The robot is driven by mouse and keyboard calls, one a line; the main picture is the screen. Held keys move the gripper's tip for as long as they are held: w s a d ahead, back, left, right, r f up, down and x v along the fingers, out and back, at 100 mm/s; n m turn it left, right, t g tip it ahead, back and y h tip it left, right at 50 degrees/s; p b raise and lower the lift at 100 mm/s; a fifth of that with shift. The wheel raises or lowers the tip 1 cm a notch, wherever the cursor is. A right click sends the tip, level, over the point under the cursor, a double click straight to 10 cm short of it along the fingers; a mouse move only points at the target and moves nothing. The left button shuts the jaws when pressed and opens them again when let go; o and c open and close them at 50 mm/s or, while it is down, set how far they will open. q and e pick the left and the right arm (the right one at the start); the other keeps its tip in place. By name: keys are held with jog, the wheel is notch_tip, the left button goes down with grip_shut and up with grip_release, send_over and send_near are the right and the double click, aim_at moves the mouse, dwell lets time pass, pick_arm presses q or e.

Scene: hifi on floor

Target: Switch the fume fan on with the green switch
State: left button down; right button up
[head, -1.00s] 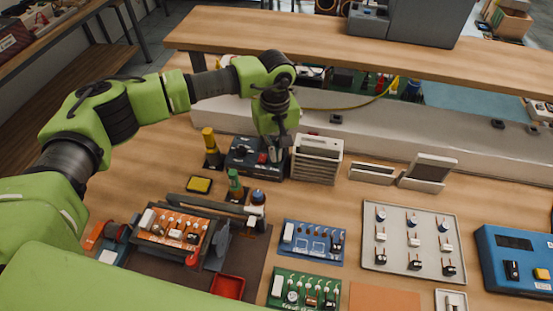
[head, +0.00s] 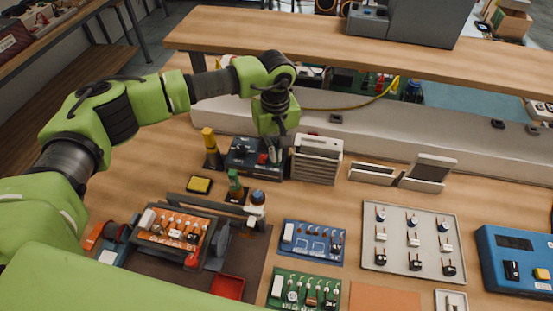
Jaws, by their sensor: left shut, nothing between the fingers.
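The fume fan (head: 318,160) appears to be the pale box with a slatted top, standing on the bench below the shelf. My left gripper (head: 274,163) points down just left of it, over the right part of a dark box (head: 242,160) with a red knob. The gripper is shut and empty. I cannot tell whether its tips touch the dark box or the fan. I cannot make out a green switch; the gripper hides part of that area. My right gripper is not in view.
A green-topped bottle (head: 235,186), a yellow sponge (head: 199,185) and a yellow-topped holder (head: 211,150) stand left of the fan. Circuit boards lie in front, including a blue one (head: 313,242). The wooden shelf (head: 300,38) spans behind.

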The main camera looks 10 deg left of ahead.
pick_arm(q)
jog(key=shift+s+f+b, duration=0.1)
jog(key=shift+f+b, duration=1)
jog(key=shift+f, duration=0.05)
dwell(0.3)
jog(key=shift+r+p, duration=0.35)
jog(key=shift+r, duration=0.45)
jog(key=shift+r+p, duration=0.9)
jog(key=shift+r, duration=1.85)
